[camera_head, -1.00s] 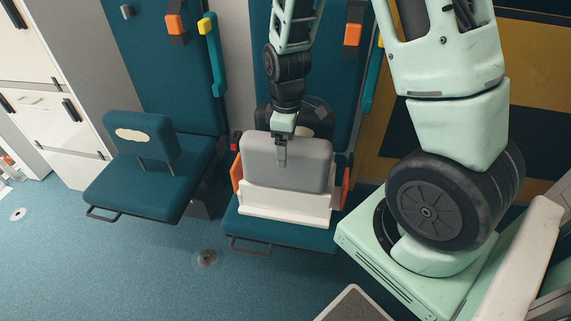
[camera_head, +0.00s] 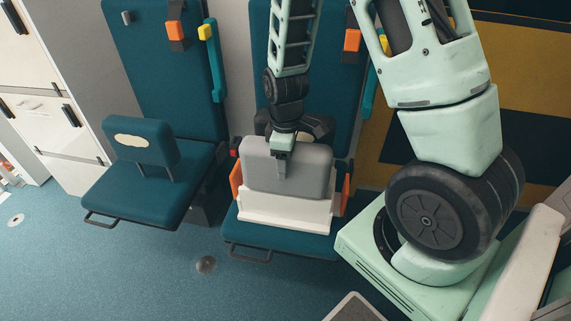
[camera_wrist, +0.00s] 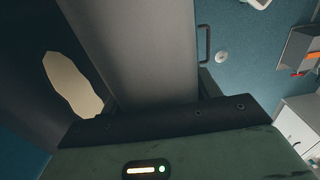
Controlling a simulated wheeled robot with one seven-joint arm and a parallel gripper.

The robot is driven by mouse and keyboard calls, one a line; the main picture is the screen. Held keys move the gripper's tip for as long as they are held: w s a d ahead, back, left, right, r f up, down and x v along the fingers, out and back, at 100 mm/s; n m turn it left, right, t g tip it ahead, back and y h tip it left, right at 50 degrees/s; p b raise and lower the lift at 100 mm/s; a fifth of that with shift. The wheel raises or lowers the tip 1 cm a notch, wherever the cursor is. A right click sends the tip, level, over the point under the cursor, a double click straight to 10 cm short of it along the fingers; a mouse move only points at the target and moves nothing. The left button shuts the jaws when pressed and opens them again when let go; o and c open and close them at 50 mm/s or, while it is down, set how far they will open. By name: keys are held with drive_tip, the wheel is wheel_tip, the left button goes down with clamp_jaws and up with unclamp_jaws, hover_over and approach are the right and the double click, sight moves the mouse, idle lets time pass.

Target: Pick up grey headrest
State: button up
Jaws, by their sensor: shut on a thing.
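The grey headrest (camera_head: 305,170) stands upright above the right teal seat in the head view, behind a white ledge. My gripper (camera_head: 282,167) comes down from above and is shut on its top edge, left of its middle. In the wrist view the grey headrest (camera_wrist: 140,45) fills the centre, close against the dark gripper edge. My fingertips are hidden in the wrist view. I cannot tell whether the headrest's lower edge touches the holder.
The white holder (camera_head: 285,213) with orange side pieces rests on the right teal seat (camera_head: 270,237). A teal headrest (camera_head: 140,142) with a cream patch stands on the left seat (camera_head: 150,195). Blue floor (camera_head: 120,275) is open in front. My arm's base part occupies the right.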

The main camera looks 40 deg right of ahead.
drive_tip(key=shift+r, duration=0.15)
wheel_tip(320, 180, up, 18)
drive_tip(key=p, duration=0.3)
drive_tip(key=shift+p, duration=0.3)
idle(0.3)
wheel_tip(320, 180, up, 9)
drive_tip(key=p, duration=0.8)
idle(0.9)
